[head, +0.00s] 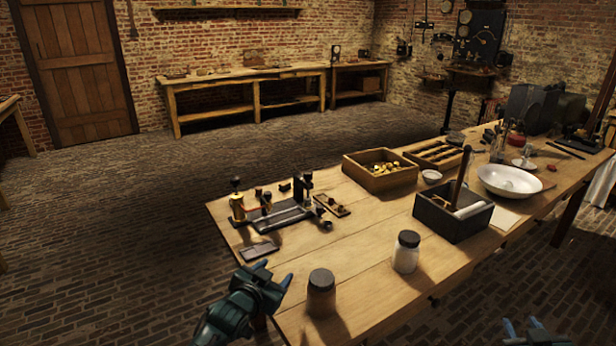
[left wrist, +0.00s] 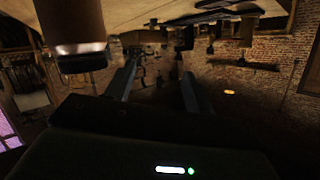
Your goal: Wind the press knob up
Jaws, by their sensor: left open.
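The press (head: 283,214) is a dark metal bench fixture with uprights and small dark knobs, near the left end of the table. I cannot tell for certain which knob is the press knob; a tall upright (head: 307,184) stands at its back right. A blurred dark fixture shows along the top of the left wrist view (left wrist: 225,12), likely the same press. My left gripper (head: 267,279) is open and empty, in front of the table's left edge and apart from the press. Its two fingers show spread in the left wrist view (left wrist: 158,88). My right gripper (head: 522,324) shows only its spread fingertips at the bottom edge.
A dark-lidded jar (head: 321,294) stands right of my left gripper; a white-filled jar (head: 406,252) is beyond it. A flat plate (head: 259,250) lies before the press. A dark box (head: 447,223), a wooden box (head: 352,176) and a white bowl (head: 497,191) stand further right.

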